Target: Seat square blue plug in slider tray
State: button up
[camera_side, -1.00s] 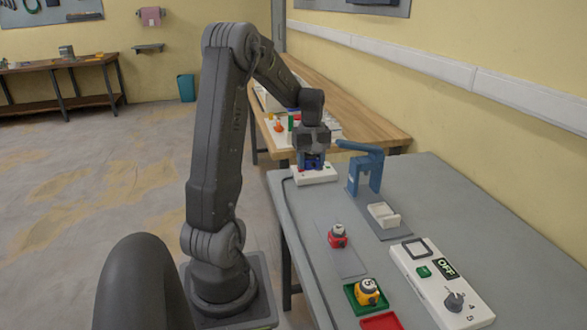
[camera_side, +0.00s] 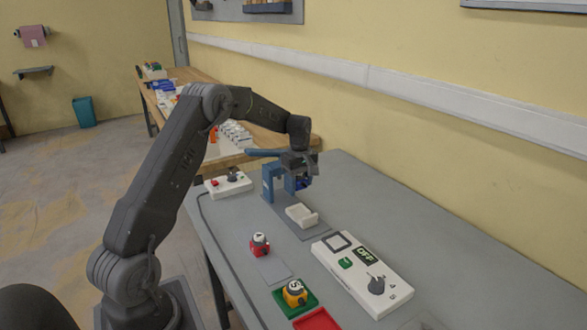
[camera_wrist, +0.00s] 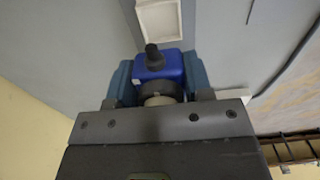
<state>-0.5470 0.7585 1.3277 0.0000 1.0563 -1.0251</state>
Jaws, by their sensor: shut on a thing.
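The square blue plug (camera_wrist: 172,70) is in my gripper (camera_wrist: 158,88) in the wrist view, with its black peg showing beyond the jaws. In the side view my gripper (camera_side: 302,172) is shut and points down near the blue arch-shaped press (camera_side: 268,180); only a little of the plug shows beneath it. The white slider tray (camera_side: 300,214) sits on a grey strip in front of the press and looks empty. It also shows in the wrist view (camera_wrist: 158,8), just beyond the plug. The plug is apart from the tray. The plug's exact height is hard to tell.
A white box with a knob (camera_side: 228,186) stands left of the press. A red block (camera_side: 259,246), a yellow block (camera_side: 295,294) on a green tray, a red tray (camera_side: 317,320) and a white OFF panel (camera_side: 350,270) stand nearer. The table's right side is clear.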

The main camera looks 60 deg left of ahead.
aim_at(299, 213)
jog(key=shift+f, duration=4.65)
